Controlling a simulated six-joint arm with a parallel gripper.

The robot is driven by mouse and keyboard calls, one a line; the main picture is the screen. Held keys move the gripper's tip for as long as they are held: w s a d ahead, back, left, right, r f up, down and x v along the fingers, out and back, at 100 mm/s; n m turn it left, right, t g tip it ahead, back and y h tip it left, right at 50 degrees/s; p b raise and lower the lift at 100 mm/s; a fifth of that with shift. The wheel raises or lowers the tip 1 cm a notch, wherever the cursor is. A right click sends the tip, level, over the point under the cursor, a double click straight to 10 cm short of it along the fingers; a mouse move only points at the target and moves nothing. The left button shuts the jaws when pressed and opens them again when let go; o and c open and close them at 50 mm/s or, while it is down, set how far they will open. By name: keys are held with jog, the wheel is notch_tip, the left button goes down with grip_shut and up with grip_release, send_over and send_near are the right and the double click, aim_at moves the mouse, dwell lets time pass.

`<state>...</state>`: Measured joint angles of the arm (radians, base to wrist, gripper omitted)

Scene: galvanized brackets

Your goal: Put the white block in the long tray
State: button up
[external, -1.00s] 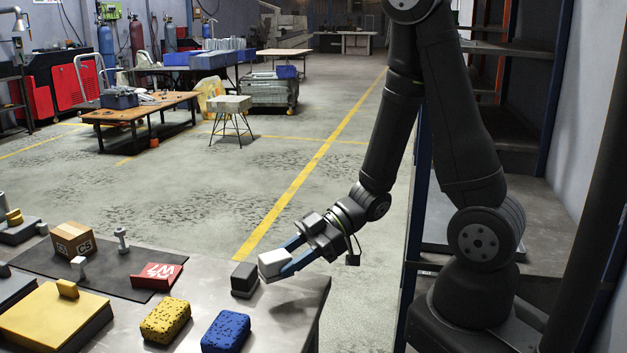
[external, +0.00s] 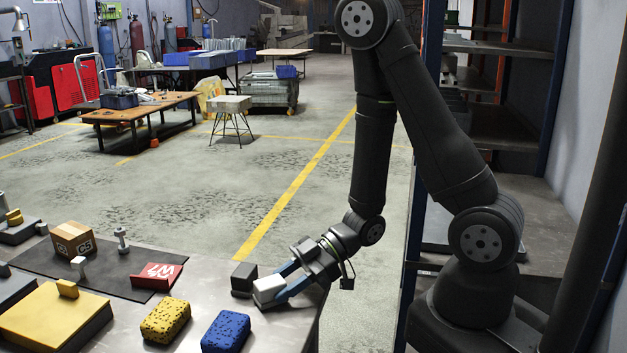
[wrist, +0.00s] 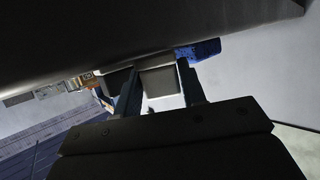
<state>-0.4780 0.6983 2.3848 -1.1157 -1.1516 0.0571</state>
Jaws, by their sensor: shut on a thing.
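My gripper (external: 282,284) is shut on the white block (external: 268,290), with a blue finger on each side. It holds the block low at the table's right end, just in front of a dark grey block (external: 244,279). I cannot tell whether the white block touches the tabletop. The wrist view shows the white block (wrist: 160,81) between my fingers. I cannot make out a long tray for certain in either view.
A blue sponge (external: 226,331) and a yellow sponge (external: 166,320) lie on the table (external: 210,284). A yellow-topped box (external: 45,320) stands at left.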

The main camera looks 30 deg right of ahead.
jog(key=shift+f, duration=0.15)
jog(key=o, duration=1.1)
jog(key=shift+c, duration=0.2)
jog(key=shift+d+r, duration=0.1)
jog(key=shift+r, duration=0.15)
jog(key=v, duration=1.1)
jog(key=shift+d, duration=0.2)
jog(key=shift+o, duration=0.5)
jog(key=shift+d+r, duration=0.1)
jog(key=shift+d, duration=0.1)
